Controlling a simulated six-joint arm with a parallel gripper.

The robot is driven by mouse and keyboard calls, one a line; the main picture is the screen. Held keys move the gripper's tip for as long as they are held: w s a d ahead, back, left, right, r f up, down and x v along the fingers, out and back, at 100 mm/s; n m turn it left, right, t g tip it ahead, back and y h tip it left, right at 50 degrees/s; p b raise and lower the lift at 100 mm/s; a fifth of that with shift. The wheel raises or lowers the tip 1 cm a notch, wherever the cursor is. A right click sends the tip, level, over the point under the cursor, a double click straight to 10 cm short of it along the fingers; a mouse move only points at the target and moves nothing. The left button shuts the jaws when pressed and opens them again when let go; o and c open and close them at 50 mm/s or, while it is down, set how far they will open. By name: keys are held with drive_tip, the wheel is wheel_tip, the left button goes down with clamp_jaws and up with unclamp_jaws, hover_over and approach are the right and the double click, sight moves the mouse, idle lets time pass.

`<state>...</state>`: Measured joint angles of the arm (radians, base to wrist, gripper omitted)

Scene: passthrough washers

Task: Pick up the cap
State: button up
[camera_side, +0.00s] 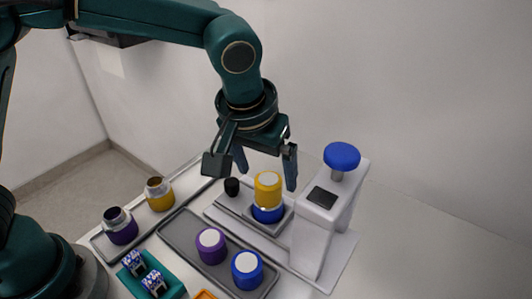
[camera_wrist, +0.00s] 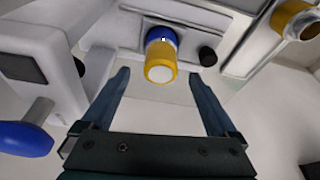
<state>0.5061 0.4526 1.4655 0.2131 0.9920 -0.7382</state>
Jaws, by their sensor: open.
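A yellow cap (camera_side: 268,188) with a pale top sits upright on a blue body (camera_side: 267,213) in a grey holder, beside the white press. In the wrist view the yellow cap (camera_wrist: 160,66) shows between and just beyond the fingertips, with the blue part (camera_wrist: 161,35) behind it. My gripper (camera_side: 266,168) is open and empty, its fingers pointing down on either side above the cap. In the wrist view my gripper (camera_wrist: 159,76) shows both fingers apart. I cannot tell whether either finger touches the cap.
The white press (camera_side: 318,235) with a blue knob (camera_side: 342,156) stands close on the right. A small black knob (camera_side: 232,186) is left of the holder. A grey tray (camera_side: 180,235) bears purple (camera_side: 211,246) and blue (camera_side: 247,269) pieces. Purple (camera_side: 120,227) and yellow (camera_side: 159,195) jars stand left.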

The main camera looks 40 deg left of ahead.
sight(267, 180)
drive_tip(key=shift+x, duration=2.25)
drive_tip(key=c, duration=1.4)
